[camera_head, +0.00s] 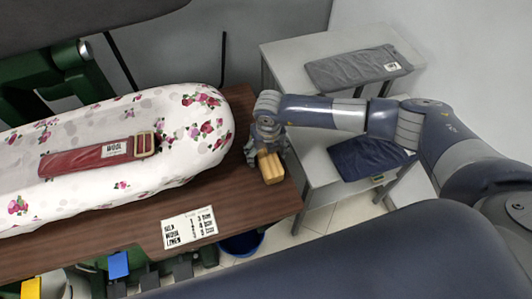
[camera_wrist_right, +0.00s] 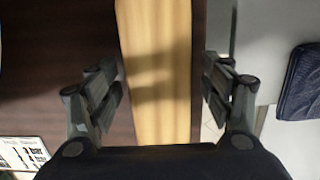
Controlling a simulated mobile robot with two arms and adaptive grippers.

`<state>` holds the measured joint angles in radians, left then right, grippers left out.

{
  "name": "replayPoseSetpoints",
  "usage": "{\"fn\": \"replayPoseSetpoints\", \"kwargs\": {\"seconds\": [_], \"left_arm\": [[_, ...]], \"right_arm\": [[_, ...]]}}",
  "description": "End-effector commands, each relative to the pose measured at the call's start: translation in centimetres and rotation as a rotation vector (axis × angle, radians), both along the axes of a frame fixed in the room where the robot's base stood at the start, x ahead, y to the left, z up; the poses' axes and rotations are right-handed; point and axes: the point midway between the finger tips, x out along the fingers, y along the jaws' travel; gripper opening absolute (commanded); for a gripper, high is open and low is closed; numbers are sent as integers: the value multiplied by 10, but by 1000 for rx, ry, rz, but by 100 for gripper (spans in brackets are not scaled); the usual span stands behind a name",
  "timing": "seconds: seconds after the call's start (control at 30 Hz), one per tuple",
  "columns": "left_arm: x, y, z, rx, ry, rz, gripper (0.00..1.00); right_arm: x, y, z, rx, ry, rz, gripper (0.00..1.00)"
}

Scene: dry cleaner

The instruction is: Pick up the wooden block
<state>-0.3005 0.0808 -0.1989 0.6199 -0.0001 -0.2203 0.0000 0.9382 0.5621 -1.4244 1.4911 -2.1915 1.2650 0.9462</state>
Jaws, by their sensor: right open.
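The light wooden block (camera_head: 271,170) stands on the brown table near its right end, beside the rounded end of the ironing board. My right gripper (camera_head: 266,150) is right over the block, pointing down. In the right wrist view the block (camera_wrist_right: 158,70) runs lengthwise between the two open fingers of my right gripper (camera_wrist_right: 160,95). A gap shows on each side of it, narrower on the left. The fingers do not appear to touch it. My left gripper is not in view.
A flowered ironing board (camera_head: 170,115) with a red belt (camera_head: 97,155) lies left of the block. A printed card (camera_head: 189,227) lies on the brown table (camera_head: 236,205). Folded grey trousers (camera_head: 358,67) and a dark folded garment (camera_head: 368,157) lie on grey shelves at right.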

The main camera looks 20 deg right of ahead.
Motion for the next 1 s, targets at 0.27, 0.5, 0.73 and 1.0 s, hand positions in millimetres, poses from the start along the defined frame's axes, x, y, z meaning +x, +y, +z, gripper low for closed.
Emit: {"fn": "replayPoseSetpoints", "kwargs": {"seconds": [0.27, 0.5, 0.73, 1.0], "left_arm": [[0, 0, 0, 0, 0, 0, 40], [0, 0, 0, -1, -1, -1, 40], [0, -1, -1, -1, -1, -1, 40], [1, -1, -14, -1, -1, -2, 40]], "right_arm": [[0, 0, -1, 1, -1, 1, 60], [0, 0, -1, 1, -1, 1, 16], [1, 0, 1, 2, -2, 0, 16], [3, 1, 38, 4, -7, 2, 16]]}}
